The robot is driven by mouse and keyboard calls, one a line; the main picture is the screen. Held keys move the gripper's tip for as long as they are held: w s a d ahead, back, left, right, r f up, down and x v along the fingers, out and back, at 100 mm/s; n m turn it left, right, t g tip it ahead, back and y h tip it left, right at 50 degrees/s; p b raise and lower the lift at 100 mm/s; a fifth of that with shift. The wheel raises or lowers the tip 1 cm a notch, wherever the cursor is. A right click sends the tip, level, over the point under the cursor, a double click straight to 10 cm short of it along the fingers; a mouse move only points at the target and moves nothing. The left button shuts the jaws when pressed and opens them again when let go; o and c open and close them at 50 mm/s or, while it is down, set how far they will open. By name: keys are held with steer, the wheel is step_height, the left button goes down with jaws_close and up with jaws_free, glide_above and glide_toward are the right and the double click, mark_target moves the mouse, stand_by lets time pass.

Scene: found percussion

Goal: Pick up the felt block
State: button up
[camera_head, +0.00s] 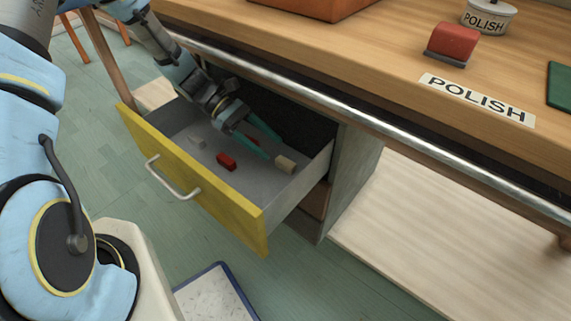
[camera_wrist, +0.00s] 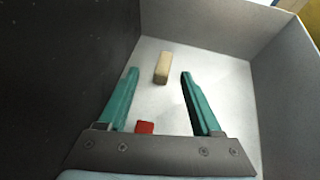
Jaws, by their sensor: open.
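A small beige block (camera_head: 285,163), which looks like the felt block, lies on the grey floor of the open drawer, near its right wall. In the wrist view the beige block (camera_wrist: 162,67) shows upper middle, between and around the level of the fingertips. My gripper (camera_head: 270,146) is inside the drawer, its two green fingers spread and angled down toward the beige block. In the wrist view my gripper (camera_wrist: 158,73) is open and holds nothing. I cannot tell how high the fingertips are above the drawer floor.
The table edge with a metal rail (camera_head: 370,117) overhangs. On top are a red-topped block (camera_head: 452,44), a POLISH label (camera_head: 477,99) and a tin (camera_head: 488,20).

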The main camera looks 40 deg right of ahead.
mark_target(284, 161)
steer(key=x, duration=0.5)
steer(key=shift+s+a, duration=0.3)
jaws_close()
